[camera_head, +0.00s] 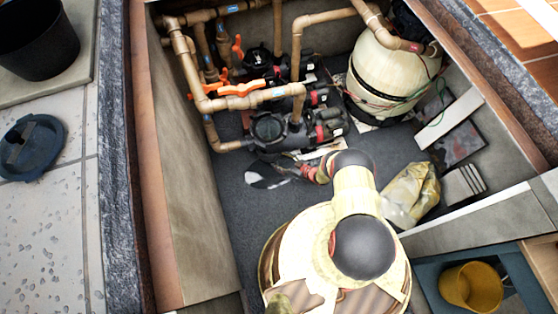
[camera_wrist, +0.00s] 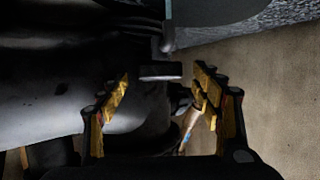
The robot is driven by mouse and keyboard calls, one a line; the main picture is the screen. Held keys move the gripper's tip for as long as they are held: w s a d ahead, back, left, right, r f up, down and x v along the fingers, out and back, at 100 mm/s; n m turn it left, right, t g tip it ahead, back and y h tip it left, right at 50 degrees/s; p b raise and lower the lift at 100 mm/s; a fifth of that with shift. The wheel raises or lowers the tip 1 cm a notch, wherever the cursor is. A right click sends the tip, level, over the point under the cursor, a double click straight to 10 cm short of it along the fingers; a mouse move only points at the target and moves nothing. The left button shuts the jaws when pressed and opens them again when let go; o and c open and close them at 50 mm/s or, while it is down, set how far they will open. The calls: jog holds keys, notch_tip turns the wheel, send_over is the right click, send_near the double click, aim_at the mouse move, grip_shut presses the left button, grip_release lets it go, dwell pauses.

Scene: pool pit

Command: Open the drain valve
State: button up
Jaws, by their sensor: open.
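Orange valve handles sit on the tan pipes in the head view: a long one (camera_head: 240,88) on the front horizontal pipe, and an upright one (camera_head: 238,47) farther back. I cannot tell which is the drain valve. My gripper (camera_wrist: 160,76) shows in the wrist view with its two yellow-padded fingers apart. A dark piece with a grey flat end lies between or beyond the fingertips, and I cannot tell whether it is touched. No orange handle is clear in the wrist view. In the head view my arm reaches down toward the pumps, and its end is hard to make out.
Black pumps (camera_head: 272,128) stand in a row beside the pipes. A cream filter tank (camera_head: 392,68) stands at the back right. A crumpled yellowish bag (camera_head: 411,194) lies right of my arm. Pit walls (camera_head: 185,180) close in on the left; the dark floor (camera_head: 228,205) there is clear.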

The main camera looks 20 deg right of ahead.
jog(key=v, duration=1)
jog(key=shift+s, duration=0.25)
jog(key=shift+d, duration=0.15)
jog(key=shift+c, duration=0.3)
